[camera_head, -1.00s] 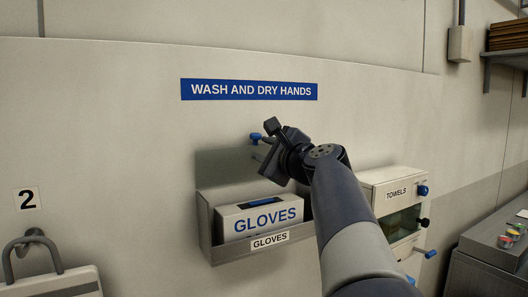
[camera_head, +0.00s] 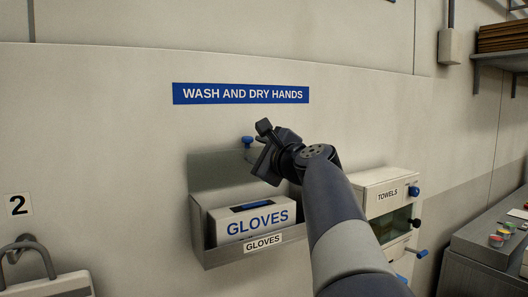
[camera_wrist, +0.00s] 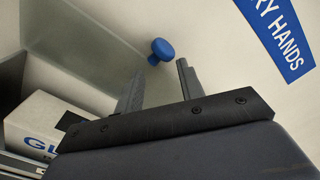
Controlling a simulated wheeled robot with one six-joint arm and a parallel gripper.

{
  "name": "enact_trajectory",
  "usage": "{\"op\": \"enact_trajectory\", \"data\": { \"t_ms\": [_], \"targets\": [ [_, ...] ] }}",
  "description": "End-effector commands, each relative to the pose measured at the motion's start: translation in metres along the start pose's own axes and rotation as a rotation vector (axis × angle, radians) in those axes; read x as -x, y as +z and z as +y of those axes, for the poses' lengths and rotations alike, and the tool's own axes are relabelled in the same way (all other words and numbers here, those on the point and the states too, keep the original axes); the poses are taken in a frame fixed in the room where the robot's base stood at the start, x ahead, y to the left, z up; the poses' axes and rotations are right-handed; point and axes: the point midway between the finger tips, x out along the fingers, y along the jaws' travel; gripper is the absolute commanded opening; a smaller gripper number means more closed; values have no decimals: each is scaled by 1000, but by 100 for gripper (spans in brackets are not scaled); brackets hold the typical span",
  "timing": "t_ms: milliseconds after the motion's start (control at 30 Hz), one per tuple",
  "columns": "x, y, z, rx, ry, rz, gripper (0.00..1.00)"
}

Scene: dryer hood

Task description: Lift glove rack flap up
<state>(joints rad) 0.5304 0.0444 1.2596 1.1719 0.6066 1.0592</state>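The grey metal glove rack (camera_head: 240,255) is on the wall and holds a white glove box (camera_head: 235,224). A flat grey panel (camera_head: 208,170) stands up behind the box; I cannot tell whether it is the flap or a fixed back. A blue knob (camera_head: 247,140) shows by its upper edge. My gripper (camera_head: 262,145) is beside the knob, over the rack's right part, which my arm hides. In the wrist view its two fingers (camera_wrist: 158,88) are apart with nothing between them. The knob (camera_wrist: 162,50) appears just past the fingertips, with no clear contact.
A blue "WASH AND DRY HANDS" sign (camera_head: 240,93) is on the wall above. A towel dispenser (camera_head: 388,182) with knobs is right of the rack. A grey console (camera_head: 485,250) stands farther right.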

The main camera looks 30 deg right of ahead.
Motion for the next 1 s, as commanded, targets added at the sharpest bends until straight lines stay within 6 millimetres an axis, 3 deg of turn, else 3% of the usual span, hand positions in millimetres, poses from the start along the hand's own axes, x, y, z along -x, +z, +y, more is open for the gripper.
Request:
{"op": "enact_trajectory", "data": {
  "t_ms": [33, 367, 800, 1000],
  "targets": [
    [-3, 7, 3, -9, 11, -20, 43],
    [3, 4, 5, -12, 13, -18, 43],
    [89, -3, -3, -5, -6, -9, 43],
    [112, -4, -6, -6, -8, -7, 43]
  ]
}}
